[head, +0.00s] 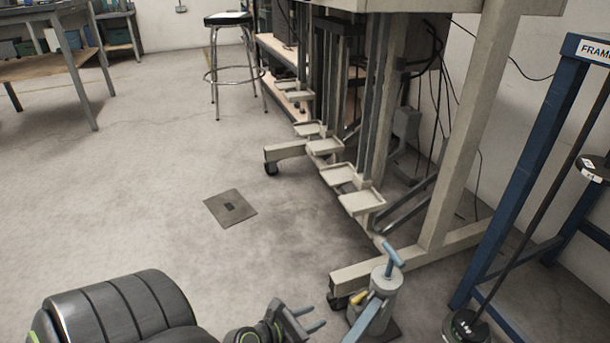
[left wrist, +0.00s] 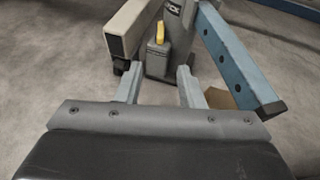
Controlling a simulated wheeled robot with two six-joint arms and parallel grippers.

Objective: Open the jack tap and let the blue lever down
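The grey jack (head: 382,291) stands on the floor at the bottom right of the head view. It also shows in the left wrist view (left wrist: 178,52). Its small yellow tap (head: 359,297) is on its side; in the left wrist view the tap (left wrist: 160,33) points upward. The blue lever (head: 367,318) slopes down toward me in the head view and lies to the right of the jack in the left wrist view (left wrist: 232,58). My left gripper (head: 319,315) is open and empty, just left of the jack; its fingers (left wrist: 158,80) are short of the tap. My right gripper is not in view.
A beige wheeled frame (head: 400,265) stands directly behind the jack; its foot beam (left wrist: 130,28) is near the tap. A blue rack (head: 525,165) with a black weighted rod (head: 535,230) is at right. Open floor lies left, with a square plate (head: 230,208).

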